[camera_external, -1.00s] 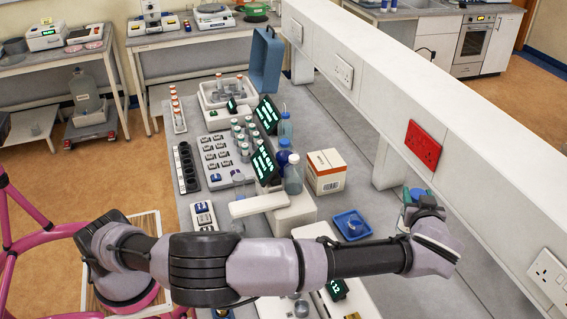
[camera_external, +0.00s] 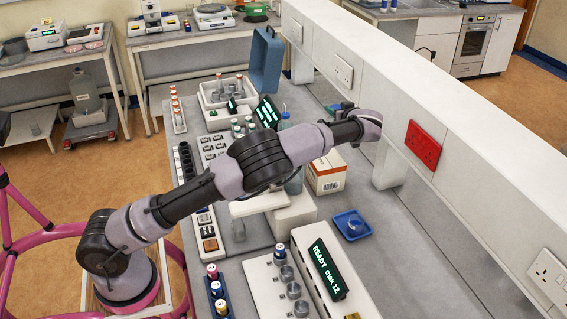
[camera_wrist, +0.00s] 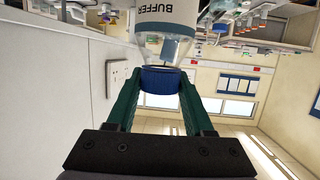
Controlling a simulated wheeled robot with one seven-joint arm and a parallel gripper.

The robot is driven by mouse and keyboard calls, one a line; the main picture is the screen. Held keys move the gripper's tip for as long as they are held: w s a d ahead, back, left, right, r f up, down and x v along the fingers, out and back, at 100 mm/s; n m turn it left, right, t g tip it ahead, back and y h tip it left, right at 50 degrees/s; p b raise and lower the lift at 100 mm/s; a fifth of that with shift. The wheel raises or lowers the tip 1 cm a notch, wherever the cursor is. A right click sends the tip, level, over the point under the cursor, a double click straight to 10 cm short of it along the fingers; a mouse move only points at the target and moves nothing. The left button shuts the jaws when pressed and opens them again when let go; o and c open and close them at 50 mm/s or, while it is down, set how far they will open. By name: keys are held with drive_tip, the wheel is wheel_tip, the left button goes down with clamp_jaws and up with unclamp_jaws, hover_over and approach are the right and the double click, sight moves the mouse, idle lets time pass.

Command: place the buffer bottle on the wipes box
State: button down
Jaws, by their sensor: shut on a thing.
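The buffer bottle (camera_wrist: 165,45), clear with a white and dark "BUFFER" label and a blue cap, shows in the wrist view. My gripper (camera_wrist: 162,80) has its green fingers shut on the blue cap. In the external view my wrist is raised beside the white wall ledge, and the held bottle cannot be made out there. The wipes box (camera_external: 326,174), white and orange, stands on the bench below my forearm and is partly covered by it. My wrist is above and right of the box in the picture; the bottle is apart from it.
A blue tray (camera_external: 352,225) lies in front of the box. The white wall ledge (camera_external: 390,165) with sockets runs along the right. Bare bench (camera_external: 400,270) lies at the front right.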

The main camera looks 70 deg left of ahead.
drive_tip(key=shift+s+a+f, duration=0.1)
drive_tip(key=shift+s+a, duration=0.1)
drive_tip(key=shift+a, duration=0.4)
drive_tip(key=shift+s+a+f, duration=0.1)
drive_tip(key=shift+s+a, duration=0.05)
drive_tip(key=shift+a, duration=0.45)
wheel_tip(320, 180, down, 10)
drive_tip(key=shift+r, duration=0.15)
drive_tip(key=shift+f, duration=0.2)
drive_tip(key=shift+c, duration=1.4)
unclamp_jaws()
drive_tip(key=shift+r, duration=0.1)
